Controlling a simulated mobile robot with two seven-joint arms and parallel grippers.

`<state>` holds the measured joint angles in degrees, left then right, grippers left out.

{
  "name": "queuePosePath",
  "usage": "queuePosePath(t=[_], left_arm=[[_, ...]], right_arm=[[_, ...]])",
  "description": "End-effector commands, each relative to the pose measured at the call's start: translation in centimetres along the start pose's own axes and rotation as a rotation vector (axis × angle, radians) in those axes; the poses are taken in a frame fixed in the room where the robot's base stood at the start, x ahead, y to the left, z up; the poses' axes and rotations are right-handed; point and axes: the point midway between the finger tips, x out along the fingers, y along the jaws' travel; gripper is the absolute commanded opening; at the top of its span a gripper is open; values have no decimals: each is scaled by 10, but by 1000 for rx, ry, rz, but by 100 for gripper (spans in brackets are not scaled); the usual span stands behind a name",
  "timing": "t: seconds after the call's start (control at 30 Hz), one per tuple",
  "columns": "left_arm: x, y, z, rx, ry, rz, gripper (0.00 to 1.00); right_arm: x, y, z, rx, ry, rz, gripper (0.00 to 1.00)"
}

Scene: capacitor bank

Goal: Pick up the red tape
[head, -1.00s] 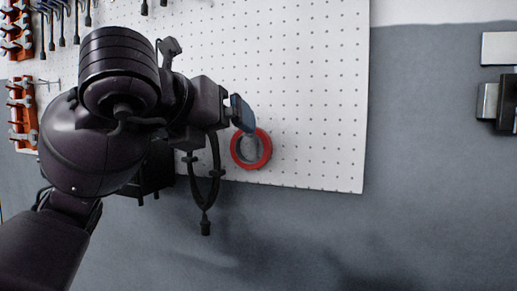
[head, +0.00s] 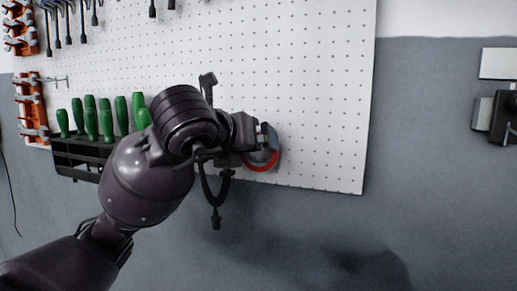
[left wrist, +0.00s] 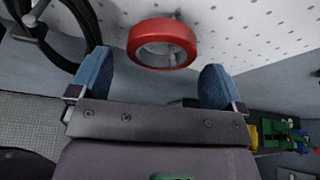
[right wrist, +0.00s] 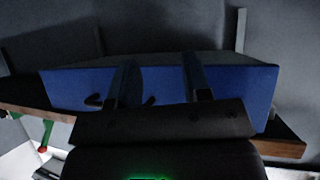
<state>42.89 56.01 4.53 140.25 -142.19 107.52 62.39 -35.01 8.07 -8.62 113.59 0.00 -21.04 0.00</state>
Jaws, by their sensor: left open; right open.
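The red tape (left wrist: 162,43) is a ring hanging on a peg of the white pegboard (head: 310,90). In the left wrist view it sits ahead of the gap between the two blue-padded fingers of my left gripper (left wrist: 153,88), apart from both. In the head view the left gripper (head: 263,141) covers the tape's upper left, and its lower red rim (head: 262,165) shows. My left gripper is open and empty. My right gripper (right wrist: 160,85) shows only in the right wrist view, open, in front of a blue panel (right wrist: 230,88).
A black cable loop (head: 214,195) hangs just left of the tape, and part shows beside the left finger. A black rack (head: 80,155) with several green-handled screwdrivers (head: 105,118) is further left. The pegboard right of the tape is clear.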

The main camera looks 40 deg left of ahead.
Motion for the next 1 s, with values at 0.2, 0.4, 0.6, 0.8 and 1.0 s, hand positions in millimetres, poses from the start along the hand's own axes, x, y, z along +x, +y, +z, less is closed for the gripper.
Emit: queuePosePath(t=[0.2, 0.4, 0.6, 0.8, 1.0], left_arm=[[28, -3, 3, -2, 4, 1, 95], [47, -3, 2, 0, 3, -1, 95], [48, -3, 2, 0, 1, 0, 95], [48, -3, 2, 0, 1, -1, 73], [48, -3, 2, 0, 1, -1, 58]], right_arm=[[-1, 1, -14, -3, 18, -1, 44], [1, 1, -23, -6, 35, -2, 44], [1, 1, -23, -6, 36, -3, 44], [0, 1, -17, -5, 24, -2, 44], [-3, 2, -9, -3, 9, 0, 44]])
